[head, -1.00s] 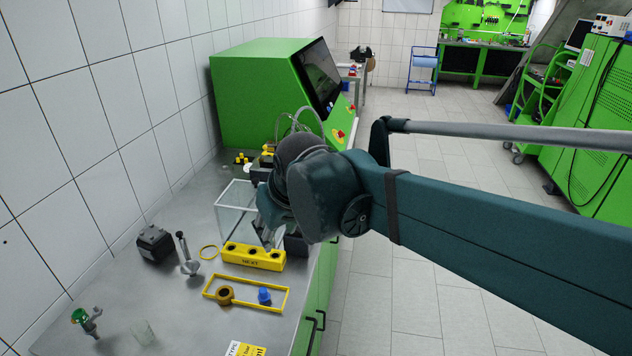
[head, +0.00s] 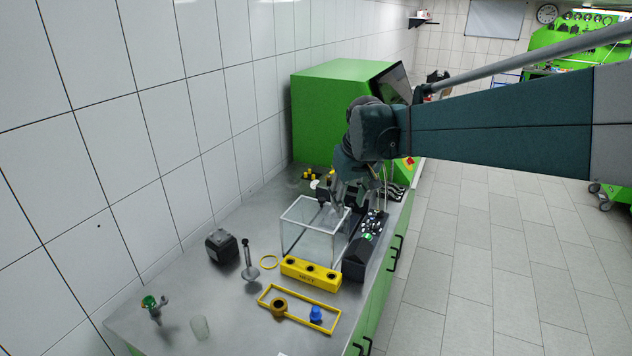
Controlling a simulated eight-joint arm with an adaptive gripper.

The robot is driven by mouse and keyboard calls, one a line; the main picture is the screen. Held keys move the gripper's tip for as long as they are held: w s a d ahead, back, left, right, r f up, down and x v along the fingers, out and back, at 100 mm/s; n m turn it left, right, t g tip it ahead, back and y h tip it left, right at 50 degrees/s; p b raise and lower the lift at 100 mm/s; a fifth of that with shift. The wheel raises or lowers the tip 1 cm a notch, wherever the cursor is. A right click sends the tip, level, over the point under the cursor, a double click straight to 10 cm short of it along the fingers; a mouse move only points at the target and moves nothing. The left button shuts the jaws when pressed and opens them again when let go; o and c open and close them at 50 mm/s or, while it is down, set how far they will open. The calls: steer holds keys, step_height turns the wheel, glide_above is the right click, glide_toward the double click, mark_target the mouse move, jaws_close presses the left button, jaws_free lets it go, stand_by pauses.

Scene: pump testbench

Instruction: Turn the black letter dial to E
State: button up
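A dark control panel (head: 368,245) with a sloped face and several small knobs and lights stands at the bench's front edge, right of the clear box. The black letter dial cannot be picked out at this size, and no letters are readable. My gripper (head: 337,205) points down above the back of the clear box, behind and left of the panel's knobs. Its fingers are small and dark against the background, so I cannot tell how far apart they are. I see nothing clearly held in it.
The open clear box (head: 308,240) stands beside the panel. In front are a yellow block with holes (head: 311,274) and a yellow frame (head: 300,307). A black cube (head: 222,246) sits at left. A green machine (head: 335,108) stands behind.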

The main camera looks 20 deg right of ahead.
steer(key=w+d+f+g+p, duration=0.2)
steer(key=w+d+f+p, duration=0.15)
steer(key=w+d, duration=0.8)
steer(key=g+p, duration=0.2)
glide_above(380, 211)
steer(key=shift+n+y, duration=0.3)
steer(key=shift+y, duration=0.1)
steer(key=shift+f, duration=5.6)
steer(key=shift+f, duration=0.1)
steer(key=shift+f, duration=3.8)
steer(key=c, duration=0.9)
